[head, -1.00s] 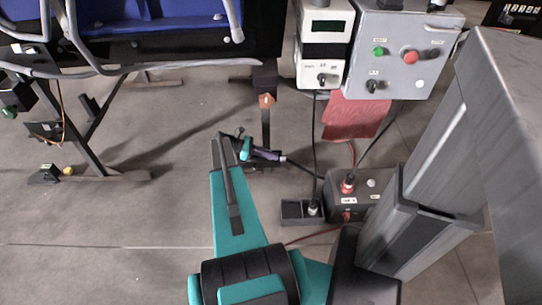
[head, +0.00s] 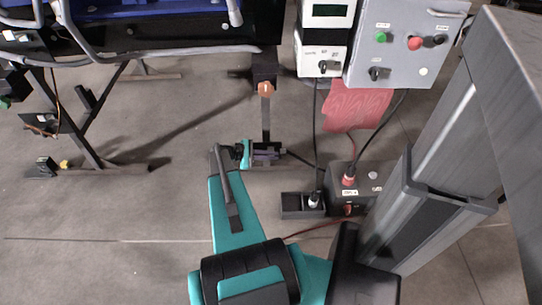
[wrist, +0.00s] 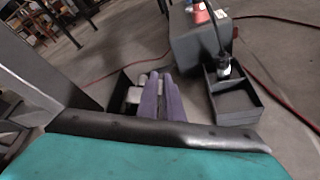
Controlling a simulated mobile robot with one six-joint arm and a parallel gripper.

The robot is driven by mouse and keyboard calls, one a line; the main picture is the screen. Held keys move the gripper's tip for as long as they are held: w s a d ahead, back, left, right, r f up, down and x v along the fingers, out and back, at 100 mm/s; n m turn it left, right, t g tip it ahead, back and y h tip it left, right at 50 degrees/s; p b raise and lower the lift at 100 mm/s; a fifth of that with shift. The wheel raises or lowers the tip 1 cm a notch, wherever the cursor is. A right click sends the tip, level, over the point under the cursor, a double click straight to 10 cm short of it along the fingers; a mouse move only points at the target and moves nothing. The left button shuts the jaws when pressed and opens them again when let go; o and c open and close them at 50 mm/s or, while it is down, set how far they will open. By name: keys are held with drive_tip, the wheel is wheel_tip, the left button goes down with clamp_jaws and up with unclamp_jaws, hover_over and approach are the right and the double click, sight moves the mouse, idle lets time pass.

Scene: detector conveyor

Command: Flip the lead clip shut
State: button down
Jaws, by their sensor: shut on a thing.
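My gripper (head: 266,154) is by the lower end of a dark upright post. Its purple fingers are together, and they show larger in the wrist view (wrist: 163,98). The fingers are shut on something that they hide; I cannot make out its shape. A small grey-white part (wrist: 133,96) shows just left of the fingers in the wrist view, over a dark piece. A thin black lead (head: 302,162) runs from beside the fingertips to the right. I cannot clearly pick out the lead clip or see whether it is shut.
To the right are a dark box (head: 345,180) with a red plug (head: 349,180), a black tray (head: 291,213), a grey control box (head: 405,60) and a red sheet (head: 352,106). The conveyor frame (head: 82,125) stands left. Floor between is clear.

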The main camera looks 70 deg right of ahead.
wheel_tip(320, 180, down, 7)
drive_tip(key=d+m+g+h+b, duration=0.1)
drive_tip(key=m+h+b, duration=0.4)
drive_tip(key=m+b, duration=0.4)
drive_tip(key=shift+w+d+r+m+b, duration=0.2)
drive_tip(key=shift+w+m+b, duration=0.15)
drive_tip(key=shift+b, duration=1.8)
drive_tip(key=c, duration=1.9)
unclamp_jaws()
drive_tip(key=p+v, duration=0.4)
drive_tip(key=v, duration=0.9)
drive_tip(key=shift+w+a, duration=0.2)
drive_tip(key=shift+w, duration=0.1)
